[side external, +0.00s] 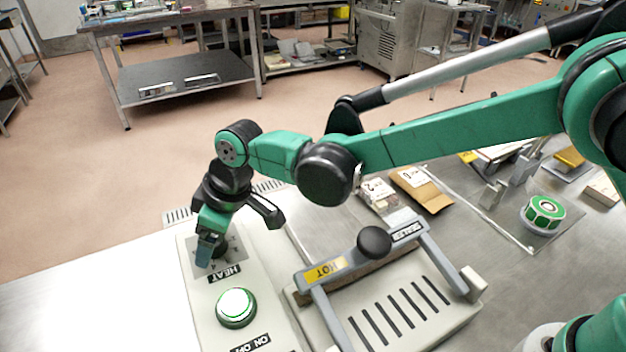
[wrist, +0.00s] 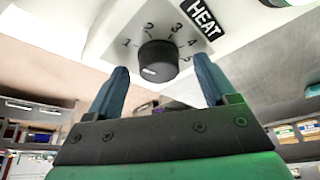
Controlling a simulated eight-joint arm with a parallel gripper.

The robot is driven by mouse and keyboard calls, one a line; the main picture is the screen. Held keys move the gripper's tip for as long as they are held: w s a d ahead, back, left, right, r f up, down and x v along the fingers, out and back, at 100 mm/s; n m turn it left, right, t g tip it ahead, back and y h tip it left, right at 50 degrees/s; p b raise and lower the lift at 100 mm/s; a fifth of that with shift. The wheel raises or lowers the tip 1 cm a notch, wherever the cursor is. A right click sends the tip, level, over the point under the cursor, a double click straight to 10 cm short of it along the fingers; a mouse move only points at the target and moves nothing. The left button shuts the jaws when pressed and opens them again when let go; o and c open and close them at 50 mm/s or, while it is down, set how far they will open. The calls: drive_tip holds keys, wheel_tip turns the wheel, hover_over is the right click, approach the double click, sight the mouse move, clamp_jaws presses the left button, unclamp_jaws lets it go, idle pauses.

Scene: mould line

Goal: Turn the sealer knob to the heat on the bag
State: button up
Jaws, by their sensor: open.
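The black heat knob (wrist: 158,60) shows in the wrist view on a grey dial plate (wrist: 170,22) numbered 1 to 5, beside a HEAT label. A white mark is at the lower left of the knob's face, not clearly at any numeral. My gripper (wrist: 161,66) is open, with one blue finger on each side of the knob; I cannot tell whether either touches it. In the side view, my gripper (side external: 205,250) points down over the dial and hides the knob. A brown bag (side external: 432,197) with a white label lies behind the sealer (side external: 440,328); its number is unclear.
A round lit green-and-white button (side external: 236,307) sits in front of the dial on the control box. The sealer's grey frame, marked HOT (side external: 325,270), has a black ball handle (side external: 374,241). White-labelled packets (side external: 378,193) and a green-and-white roll (side external: 544,211) are behind it. Bench at left is clear.

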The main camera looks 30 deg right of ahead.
drive_tip(key=shift+c, duration=0.2)
clamp_jaws()
drive_tip(key=shift+m, duration=0.4)
drive_tip(key=m+t+h, duration=0.1)
drive_tip(key=m, duration=0.2)
drive_tip(key=shift+a+m, duration=0.1)
drive_tip(key=shift+m, duration=0.2)
drive_tip(key=shift+m+t+h, duration=0.4)
drive_tip(key=shift+m+h, duration=0.3)
drive_tip(key=shift+m, duration=1)
drive_tip(key=shift+o, duration=0.2)
unclamp_jaws()
